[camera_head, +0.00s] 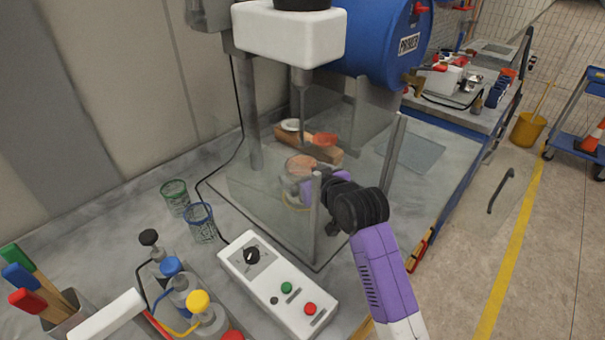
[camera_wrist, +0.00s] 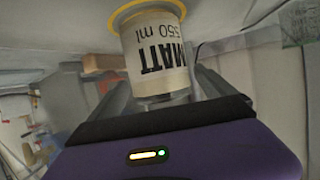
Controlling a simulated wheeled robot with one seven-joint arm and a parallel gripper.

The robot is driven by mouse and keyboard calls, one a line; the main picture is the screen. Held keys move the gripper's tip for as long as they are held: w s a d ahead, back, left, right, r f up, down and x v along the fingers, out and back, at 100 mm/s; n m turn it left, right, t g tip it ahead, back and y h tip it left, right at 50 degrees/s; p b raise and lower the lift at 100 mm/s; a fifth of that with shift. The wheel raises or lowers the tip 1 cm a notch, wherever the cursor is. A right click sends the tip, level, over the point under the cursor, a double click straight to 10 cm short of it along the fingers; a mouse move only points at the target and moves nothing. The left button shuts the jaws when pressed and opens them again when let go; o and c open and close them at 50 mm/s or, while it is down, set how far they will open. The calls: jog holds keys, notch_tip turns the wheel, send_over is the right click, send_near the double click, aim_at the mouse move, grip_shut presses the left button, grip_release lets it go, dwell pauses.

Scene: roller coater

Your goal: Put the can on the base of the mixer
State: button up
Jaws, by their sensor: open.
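The can (camera_head: 297,170), with an orange-pink top and a yellow lower rim, appears upright on the base of the mixer (camera_head: 262,225), inside its clear guard. In the wrist view the can (camera_wrist: 155,50) shows a cream label reading "MATT 550 ml" and a yellow rim. My gripper (camera_head: 314,187) reaches in from the right at the can's side. In the wrist view my gripper (camera_wrist: 163,88) is open, with one finger on each side of the can. Whether either finger touches it is hard to tell. The mixer's vertical shaft (camera_head: 302,105) hangs behind and above the can.
Clear guard panels and a metal post (camera_head: 392,155) stand close around my gripper. A wooden block (camera_head: 310,147) lies behind the can. A control box (camera_head: 278,285), wire cups (camera_head: 200,222) and several capped bottles (camera_head: 180,285) fill the front left.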

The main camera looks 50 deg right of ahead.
jog(key=shift+v, duration=2.75)
jog(key=shift+s, duration=0.15)
